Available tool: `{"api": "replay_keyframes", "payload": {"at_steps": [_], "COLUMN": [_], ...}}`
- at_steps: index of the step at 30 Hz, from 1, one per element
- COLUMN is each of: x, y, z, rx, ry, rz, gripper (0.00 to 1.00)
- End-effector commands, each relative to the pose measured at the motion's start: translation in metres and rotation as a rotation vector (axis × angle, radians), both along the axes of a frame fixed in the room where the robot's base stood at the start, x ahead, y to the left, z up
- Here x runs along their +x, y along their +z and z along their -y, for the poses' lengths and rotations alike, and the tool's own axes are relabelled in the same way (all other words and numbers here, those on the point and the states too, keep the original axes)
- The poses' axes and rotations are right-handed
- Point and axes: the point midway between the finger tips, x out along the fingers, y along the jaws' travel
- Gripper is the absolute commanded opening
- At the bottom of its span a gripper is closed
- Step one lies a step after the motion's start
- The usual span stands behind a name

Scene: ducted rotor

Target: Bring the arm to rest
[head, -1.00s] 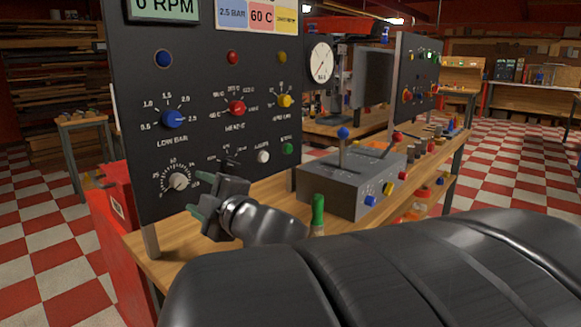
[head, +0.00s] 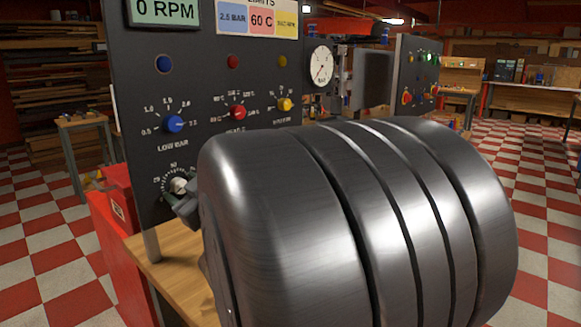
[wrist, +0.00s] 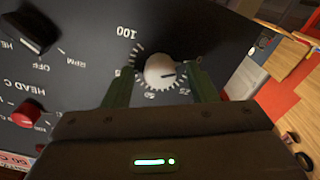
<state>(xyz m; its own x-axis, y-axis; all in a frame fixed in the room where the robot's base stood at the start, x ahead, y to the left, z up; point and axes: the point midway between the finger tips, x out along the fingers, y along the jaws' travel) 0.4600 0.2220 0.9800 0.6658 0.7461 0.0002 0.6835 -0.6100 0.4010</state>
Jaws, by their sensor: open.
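My gripper (wrist: 160,72) is open in the wrist view, one dark green finger on each side of the white knob (wrist: 160,71). I cannot tell whether a finger touches the knob. In the head view the knob (head: 179,186) sits low on the dark control panel (head: 140,110). A small part of my gripper (head: 184,208) shows just below and right of it there. My own large dark arm link hides the rest of the gripper.
The panel carries a blue knob (head: 173,123), a red knob (head: 238,112) and a yellow knob (head: 285,104). The wooden bench (head: 168,250) lies below, mostly hidden by my arm. Checkered floor (head: 45,255) is open at the left.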

Motion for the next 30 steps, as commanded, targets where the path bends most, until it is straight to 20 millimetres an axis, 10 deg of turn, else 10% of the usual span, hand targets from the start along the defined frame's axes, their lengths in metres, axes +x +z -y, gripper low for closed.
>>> {"api": "replay_keyframes", "payload": {"at_steps": [30], "x": [0.0000], "y": [-0.0004], "z": [0.0000], "rx": [0.377], "ry": [0.001], "rz": [-0.423], "gripper": [0.52]}}
